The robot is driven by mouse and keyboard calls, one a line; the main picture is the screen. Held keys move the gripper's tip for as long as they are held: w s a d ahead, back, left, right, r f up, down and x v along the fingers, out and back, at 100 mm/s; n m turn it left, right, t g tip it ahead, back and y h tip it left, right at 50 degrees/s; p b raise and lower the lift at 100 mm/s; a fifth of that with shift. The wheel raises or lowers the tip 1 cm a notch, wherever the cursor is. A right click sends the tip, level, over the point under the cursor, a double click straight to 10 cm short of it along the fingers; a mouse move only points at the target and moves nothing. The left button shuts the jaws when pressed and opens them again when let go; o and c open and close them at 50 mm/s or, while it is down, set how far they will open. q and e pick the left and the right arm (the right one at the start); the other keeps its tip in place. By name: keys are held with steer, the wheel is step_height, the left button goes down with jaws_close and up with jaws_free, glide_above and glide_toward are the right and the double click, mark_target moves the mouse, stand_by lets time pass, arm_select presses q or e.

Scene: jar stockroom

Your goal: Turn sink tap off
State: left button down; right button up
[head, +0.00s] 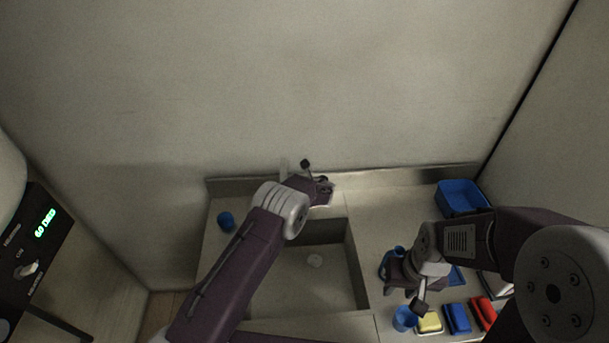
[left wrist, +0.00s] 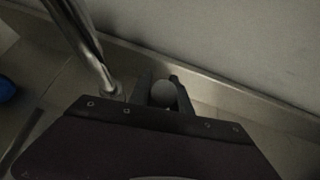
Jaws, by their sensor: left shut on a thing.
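The sink (head: 318,272) is a sunken basin in the counter, with a pale round drain at its bottom. My left arm reaches across the sink to its back edge. My left gripper (head: 325,184) is there, shut on the tap handle. In the left wrist view the handle is a round grey knob (left wrist: 163,94) between the two dark fingers. The tap's shiny metal pipe (left wrist: 84,45) rises just left of the fingers. I cannot see whether water runs. My right gripper (head: 389,280) hovers over the counter right of the sink; its jaw opening is unclear.
A blue cup (head: 226,222) stands left of the sink. On the right are a blue bin (head: 460,197), another blue cup (head: 404,319), a yellow sponge-like block (head: 429,322), and blue and red items (head: 483,312). A dark panel with a green display (head: 45,224) is at far left.

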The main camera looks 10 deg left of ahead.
arm_select(q)
steer(key=shift+w+r, duration=0.2)
stand_by(0.3)
steer(key=c, duration=1.2)
jaws_free()
steer(key=shift+f, duration=0.1)
steer(key=shift+s, duration=0.1)
steer(key=shift+b+v, duration=1.2)
steer(key=shift+v, duration=3.3)
